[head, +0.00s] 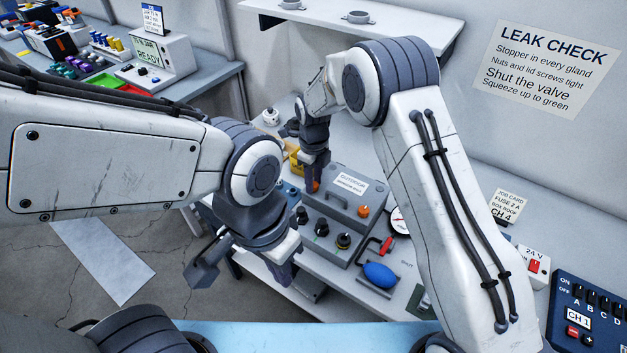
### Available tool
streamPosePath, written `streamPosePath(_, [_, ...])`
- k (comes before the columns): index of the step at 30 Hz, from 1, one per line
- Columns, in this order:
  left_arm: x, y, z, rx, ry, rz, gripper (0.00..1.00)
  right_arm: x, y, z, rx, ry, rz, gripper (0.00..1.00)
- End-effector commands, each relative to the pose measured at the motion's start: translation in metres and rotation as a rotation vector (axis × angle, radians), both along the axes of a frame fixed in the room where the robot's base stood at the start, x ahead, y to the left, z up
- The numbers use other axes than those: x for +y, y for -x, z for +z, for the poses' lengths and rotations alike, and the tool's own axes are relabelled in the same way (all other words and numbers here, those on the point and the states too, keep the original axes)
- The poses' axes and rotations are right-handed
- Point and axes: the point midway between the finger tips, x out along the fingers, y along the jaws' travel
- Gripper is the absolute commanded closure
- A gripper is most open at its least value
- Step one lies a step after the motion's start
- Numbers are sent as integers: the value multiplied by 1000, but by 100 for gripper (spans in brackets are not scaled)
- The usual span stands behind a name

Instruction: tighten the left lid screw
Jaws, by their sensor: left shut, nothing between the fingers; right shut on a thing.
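The grey outdoor sensor box (330,214) stands on the bench, with a label and a handle on its lid. The left lid screw (316,187) is a small orange knob, mostly hidden under my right gripper (314,181). That gripper points down from above and is shut on the screw. The right lid screw (363,211), also orange, sits in plain view on the lid. My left gripper (284,277) is shut and empty, low in front of the box's left front and apart from the lid screws.
Several dark glands (322,228) line the box's front. A blue squeeze bulb (380,274), a red-handled valve (386,245) and a gauge (399,221) lie to its right. A yellow bin (296,163) is behind. A shelf (400,22) overhangs at the back.

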Motion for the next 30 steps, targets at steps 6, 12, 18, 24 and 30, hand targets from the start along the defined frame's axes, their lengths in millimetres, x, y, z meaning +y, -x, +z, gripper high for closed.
streamPosePath(6, [0, 0, 0, 0, 0, 0, 100, 1, -1, 1, -3, -3, 0, 36])
streamPosePath(12, [0, 0, 0, 0, 0, 0, 100, 1, 0, 1, -2, -1, 1, 36])
streamPosePath(18, [0, 0, -6, 0, 0, 0, 100, 1, -2, 22, -7, -3, 1, 36])
streamPosePath(24, [0, 0, -14, 0, 0, 0, 100, 1, -2, 62, -8, -4, 1, 36])
streamPosePath(30, [0, 0, -18, 0, 0, 0, 100, 2, -1, 94, -6, -3, 1, 36])
